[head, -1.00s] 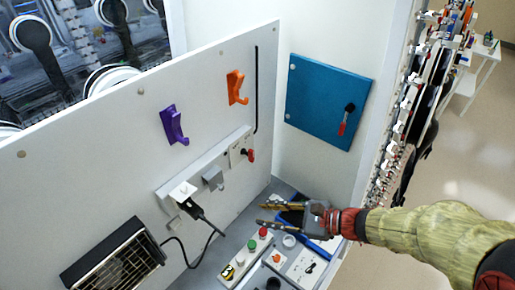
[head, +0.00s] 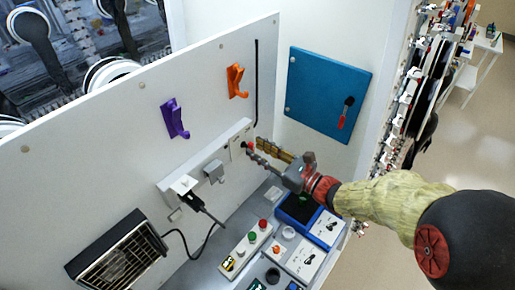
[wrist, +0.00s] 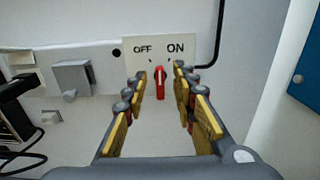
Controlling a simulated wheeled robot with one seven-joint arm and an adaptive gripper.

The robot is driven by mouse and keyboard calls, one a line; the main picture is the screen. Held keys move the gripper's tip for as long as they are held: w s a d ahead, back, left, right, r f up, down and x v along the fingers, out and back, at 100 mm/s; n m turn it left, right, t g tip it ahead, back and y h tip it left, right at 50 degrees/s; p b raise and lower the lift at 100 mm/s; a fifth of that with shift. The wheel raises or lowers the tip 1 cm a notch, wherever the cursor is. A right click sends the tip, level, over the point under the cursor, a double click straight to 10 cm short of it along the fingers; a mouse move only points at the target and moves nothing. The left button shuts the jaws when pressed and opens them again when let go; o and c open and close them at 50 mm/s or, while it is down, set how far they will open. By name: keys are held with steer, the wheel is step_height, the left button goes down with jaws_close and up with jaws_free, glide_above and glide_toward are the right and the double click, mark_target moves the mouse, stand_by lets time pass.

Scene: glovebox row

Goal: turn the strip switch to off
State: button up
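The strip switch (wrist: 160,84) is a red knob on a white plate (wrist: 188,44) marked OFF on the left and ON on the right. Its handle looks nearly upright in the wrist view; I cannot tell exactly which mark it points to. The plate is at the right end of the light grey power strip (head: 178,181) on the white panel. My gripper (wrist: 160,74) is open, with one yellow-padded finger on each side of the knob. No contact is clear. In the head view my gripper (head: 259,150) reaches the strip's right end and partly hides the knob.
A black plug (head: 194,201) with a cable sits in the strip, left of a grey socket cover (head: 213,171). Purple (head: 174,119) and orange (head: 236,81) hooks are above. A button box (head: 246,249) and blue tray (head: 284,215) are below. A blue panel (head: 322,92) is right.

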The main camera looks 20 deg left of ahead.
steer(key=shift+w+a, duration=0.1)
steer(key=shift+a, duration=0.25)
steer(key=shift+c, duration=0.3)
jaws_close()
